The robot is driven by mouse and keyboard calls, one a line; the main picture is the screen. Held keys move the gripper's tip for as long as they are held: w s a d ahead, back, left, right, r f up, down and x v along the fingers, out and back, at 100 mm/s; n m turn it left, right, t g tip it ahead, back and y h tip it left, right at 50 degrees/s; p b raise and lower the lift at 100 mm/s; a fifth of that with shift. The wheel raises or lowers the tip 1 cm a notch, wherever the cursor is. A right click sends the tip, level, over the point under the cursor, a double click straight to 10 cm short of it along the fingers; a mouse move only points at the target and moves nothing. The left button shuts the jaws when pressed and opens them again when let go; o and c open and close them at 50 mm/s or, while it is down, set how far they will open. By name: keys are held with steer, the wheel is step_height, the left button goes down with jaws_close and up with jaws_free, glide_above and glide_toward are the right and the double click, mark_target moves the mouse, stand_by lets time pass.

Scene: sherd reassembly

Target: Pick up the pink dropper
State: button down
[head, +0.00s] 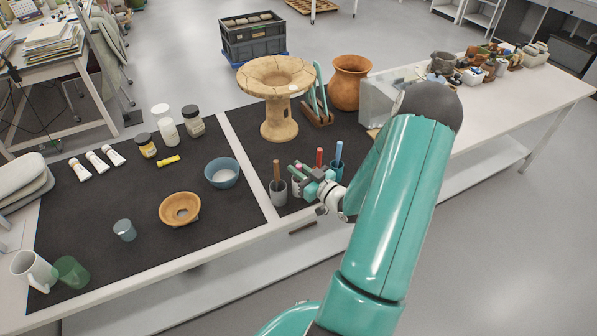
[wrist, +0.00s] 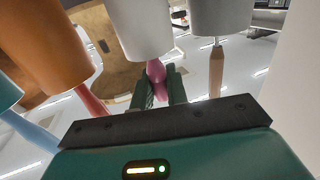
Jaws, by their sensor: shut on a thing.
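The pink dropper (wrist: 156,72) stands with its bulb out of a white cup (wrist: 142,25) in the wrist view, which looks upside down. My gripper (wrist: 157,90) has its green fingers on either side of the bulb and is shut on it. In the head view my gripper (head: 303,172) is over the row of cups, and a small bit of pink (head: 298,167) shows at its fingers. The dropper's lower part is hidden inside the cup.
Close by are a grey cup with a wooden handle (head: 277,170), a red handle (head: 319,157) and a blue handle (head: 338,152). Behind stand a footed clay vessel (head: 279,122), a rack (head: 317,113) and an orange pot (head: 350,82). A blue bowl (head: 222,172) is left.

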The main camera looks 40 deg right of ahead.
step_height(320, 180, up, 10)
steer(key=shift+f, duration=0.1)
stand_by(0.4)
stand_by(0.4)
